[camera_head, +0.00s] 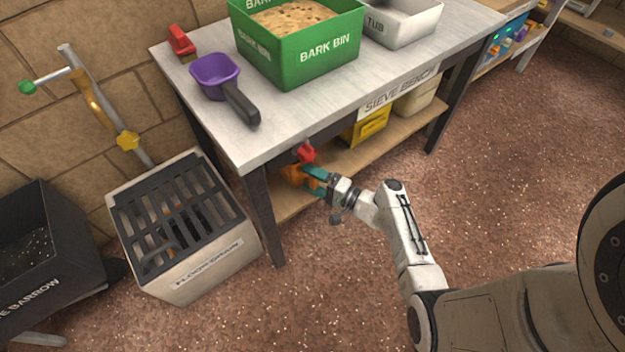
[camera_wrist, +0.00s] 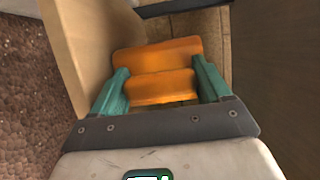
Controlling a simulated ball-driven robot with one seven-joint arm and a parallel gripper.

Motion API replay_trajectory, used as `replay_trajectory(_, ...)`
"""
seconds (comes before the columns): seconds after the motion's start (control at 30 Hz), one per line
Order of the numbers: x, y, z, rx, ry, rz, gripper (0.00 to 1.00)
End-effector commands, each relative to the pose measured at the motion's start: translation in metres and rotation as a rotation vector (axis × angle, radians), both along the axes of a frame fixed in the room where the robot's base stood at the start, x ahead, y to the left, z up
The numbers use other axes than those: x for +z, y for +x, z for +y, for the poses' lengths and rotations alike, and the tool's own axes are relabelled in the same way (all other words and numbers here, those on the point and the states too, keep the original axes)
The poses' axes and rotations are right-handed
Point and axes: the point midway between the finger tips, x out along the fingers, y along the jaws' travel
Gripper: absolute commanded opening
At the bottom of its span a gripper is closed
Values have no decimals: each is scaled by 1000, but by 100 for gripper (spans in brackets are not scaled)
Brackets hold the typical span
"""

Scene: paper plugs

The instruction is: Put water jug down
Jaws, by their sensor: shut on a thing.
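My gripper (camera_head: 314,180) has teal fingers and is at the near left end of the sieve bench, at the level of its lower shelf. It is shut on an orange body that I take to be the water jug (camera_head: 292,175). In the wrist view the orange jug (camera_wrist: 160,70) lies between my two teal fingers (camera_wrist: 160,88). A red part (camera_head: 306,152) shows just above the orange in the head view; I cannot tell whether it belongs to the jug. The fingers hide part of the jug, and whether its base touches the shelf cannot be seen.
The sieve bench (camera_head: 290,128) carries a purple scoop (camera_head: 214,70), a green bark bin (camera_head: 318,66) and a white tub (camera_head: 405,25). Its wooden lower shelf (camera_head: 385,148) holds a yellow box (camera_head: 368,127). A grated box (camera_head: 190,225) stands left of the bench leg. Floor in front is clear.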

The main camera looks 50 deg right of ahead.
Motion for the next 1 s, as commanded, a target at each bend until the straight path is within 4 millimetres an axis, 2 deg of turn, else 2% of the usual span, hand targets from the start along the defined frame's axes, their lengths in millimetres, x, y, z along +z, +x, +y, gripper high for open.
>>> replay_trajectory(0.17, -4, 0, 0, 0, 0, 0, 46)
replay_trajectory(0.2, -3, 0, 0, 0, 0, 0, 79)
replay_trajectory(0.4, -3, 0, 0, 0, 0, 1, 99)
replay_trajectory(0.77, 3, 0, 0, 0, 0, 0, 100)
replay_trajectory(0.87, 1, -14, -2, -2, 2, 2, 100)
replay_trajectory(1.0, 2, -42, -5, -4, 2, 2, 100)
